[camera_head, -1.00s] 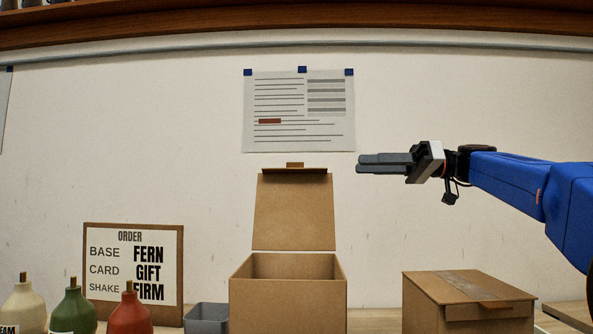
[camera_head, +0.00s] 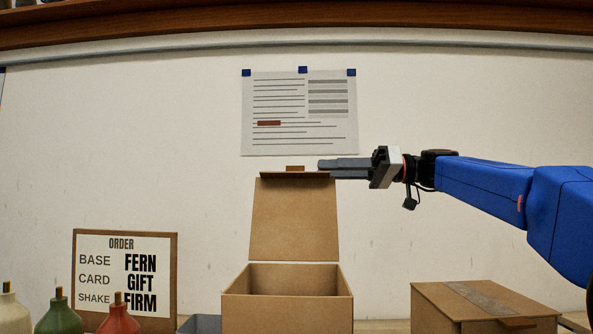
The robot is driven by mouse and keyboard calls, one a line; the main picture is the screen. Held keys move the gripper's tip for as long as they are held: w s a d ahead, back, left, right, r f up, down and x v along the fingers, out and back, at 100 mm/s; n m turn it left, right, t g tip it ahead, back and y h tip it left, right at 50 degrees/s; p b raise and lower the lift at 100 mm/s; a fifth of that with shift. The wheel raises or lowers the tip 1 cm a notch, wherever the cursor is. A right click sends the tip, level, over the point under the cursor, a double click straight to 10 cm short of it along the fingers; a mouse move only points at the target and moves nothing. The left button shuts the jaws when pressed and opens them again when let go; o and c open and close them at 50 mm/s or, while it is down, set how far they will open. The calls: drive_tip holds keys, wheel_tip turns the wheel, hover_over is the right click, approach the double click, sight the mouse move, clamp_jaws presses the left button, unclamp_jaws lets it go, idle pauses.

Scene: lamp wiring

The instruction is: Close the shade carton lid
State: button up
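The shade carton (camera_head: 287,316) stands open in the lower middle of the head view. Its lid (camera_head: 294,220) is raised nearly upright at the back, with a folded flap and small tab (camera_head: 295,169) at its top edge. My gripper (camera_head: 320,168) reaches in from the right at the height of the lid's top edge. Its dark fingers point left and overlap the top right corner of the lid in the picture; I cannot tell whether they touch it. The finger gap is seen edge-on, so its opening is unclear. The carton's inside bottom is hidden.
A second, closed carton (camera_head: 480,306) with tape stands to the right, below my arm. An order sign (camera_head: 124,280), several coloured lamp bases (camera_head: 118,320) and a grey bin (camera_head: 200,325) stand to the left. A paper sheet (camera_head: 299,115) hangs on the wall behind.

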sight(296, 169)
drive_tip(key=a, duration=0.8)
drive_tip(key=shift+w+a, duration=0.1)
drive_tip(key=shift+c, duration=0.5)
clamp_jaws()
idle(0.9)
